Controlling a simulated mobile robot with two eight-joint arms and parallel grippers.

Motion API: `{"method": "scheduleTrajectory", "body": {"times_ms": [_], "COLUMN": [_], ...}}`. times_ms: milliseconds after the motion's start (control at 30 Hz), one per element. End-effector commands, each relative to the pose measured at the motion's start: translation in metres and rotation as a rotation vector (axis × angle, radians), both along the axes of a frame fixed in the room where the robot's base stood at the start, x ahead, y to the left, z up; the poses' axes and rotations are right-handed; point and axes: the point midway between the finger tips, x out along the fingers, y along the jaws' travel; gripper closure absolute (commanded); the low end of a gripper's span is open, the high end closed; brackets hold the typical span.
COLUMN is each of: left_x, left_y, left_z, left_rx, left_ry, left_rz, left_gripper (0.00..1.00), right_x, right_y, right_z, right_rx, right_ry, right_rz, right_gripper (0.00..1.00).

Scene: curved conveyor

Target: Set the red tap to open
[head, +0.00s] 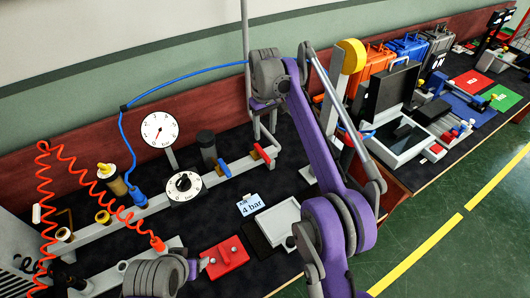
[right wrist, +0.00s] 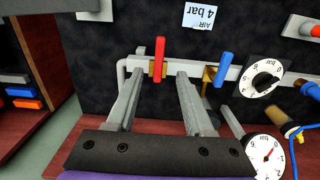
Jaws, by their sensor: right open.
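The red tap (head: 262,154) is a red lever on a grey pipe, near the pipe's right end in the head view. Its lever stands crosswise to the pipe. In the right wrist view the red lever (right wrist: 159,56) stands on a brass body, between the two fingers in the picture. My right gripper (right wrist: 160,82) is open, with one finger to each side of the tap; I see no contact. In the head view the right arm reaches over from the right, its hand above and behind the tap. My left arm shows at the bottom; its fingers cannot be made out.
A blue tap (head: 224,168) sits on the same pipe, close to the right finger in the wrist view. Dials (head: 159,130), a red coiled hose and a blue hose stand left. An "AIR 4 bar" card (head: 251,205) lies in front. Trays and cases fill the right bench.

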Motion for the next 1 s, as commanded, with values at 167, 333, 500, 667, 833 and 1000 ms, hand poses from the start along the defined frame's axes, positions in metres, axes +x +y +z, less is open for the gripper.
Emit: {"method": "scheduleTrajectory", "body": {"times_ms": [167,333,500,667,833,1000], "left_x": [-0.002,-0.004,-0.005,-0.005,-0.005,-0.005], "left_y": [0.000,0.000,0.000,0.000,0.000,0.000], "left_z": [-0.009,-0.016,-0.020,-0.021,-0.021,-0.021], "left_rx": [0.000,0.000,0.000,0.000,0.000,0.000], "left_ry": [0.004,0.008,0.009,0.010,0.010,0.010], "left_rz": [0.000,0.000,0.000,0.000,0.000,0.000], "left_gripper": [0.30,0.30,0.30,0.30,0.30,0.30], "right_x": [0.000,0.000,0.000,0.000,0.000,0.000], "right_y": [0.000,0.000,0.000,-0.001,0.000,-0.001], "right_z": [-0.025,-0.059,-0.086,-0.101,-0.106,-0.106], "right_rx": [-0.001,0.000,0.001,0.000,0.000,0.000], "right_ry": [0.001,0.000,-0.001,-0.001,-0.001,-0.001], "right_rz": [0.000,-0.001,-0.001,-0.001,-0.001,-0.001], "right_gripper": [0.47,0.47,0.47,0.47,0.47,0.47]}}
